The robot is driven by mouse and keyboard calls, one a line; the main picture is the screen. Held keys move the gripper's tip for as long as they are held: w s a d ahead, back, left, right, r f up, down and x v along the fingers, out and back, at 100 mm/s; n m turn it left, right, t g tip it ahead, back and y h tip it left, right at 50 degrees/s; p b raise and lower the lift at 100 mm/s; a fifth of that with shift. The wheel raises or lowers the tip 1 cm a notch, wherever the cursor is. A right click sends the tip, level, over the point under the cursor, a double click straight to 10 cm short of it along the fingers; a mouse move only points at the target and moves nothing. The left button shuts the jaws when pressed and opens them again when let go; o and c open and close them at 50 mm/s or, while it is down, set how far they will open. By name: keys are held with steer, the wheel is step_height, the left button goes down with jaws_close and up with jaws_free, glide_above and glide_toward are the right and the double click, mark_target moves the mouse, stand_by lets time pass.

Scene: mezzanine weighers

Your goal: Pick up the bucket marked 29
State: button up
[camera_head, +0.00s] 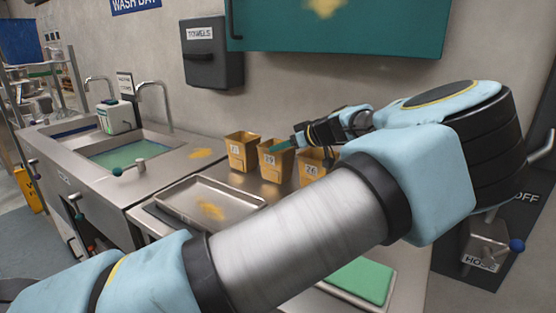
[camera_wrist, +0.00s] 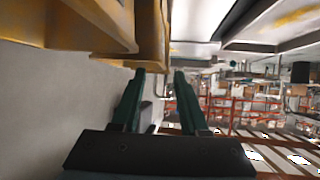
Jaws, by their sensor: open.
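The bucket marked 29 (camera_head: 270,162) is a yellow-brown tapered bucket in the head view, the middle one of a row of three on the metal counter. My gripper (camera_head: 282,146) has its green fingers by the upper right of that bucket, close to its rim. I cannot tell if they touch it. In the wrist view my gripper (camera_wrist: 160,72) is open, with nothing seen between the fingers. Yellow bucket walls (camera_wrist: 152,32) fill the upper left there, close to the fingertips; their numbers do not show.
A bucket with a hard-to-read number (camera_head: 242,150) stands left, and a bucket marked 26 (camera_head: 311,168) stands right, partly hidden by my arm. A metal tray (camera_head: 188,205) lies in front. A sink (camera_head: 128,152) is left. A towel box (camera_head: 212,55) hangs behind.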

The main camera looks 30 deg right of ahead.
mark_target(277, 167)
steer(key=p+x, duration=0.2)
steer(key=x, duration=0.2)
steer(key=shift+w+a, duration=0.1)
steer(key=shift+a, duration=0.05)
jaws_close()
stand_by(1.3)
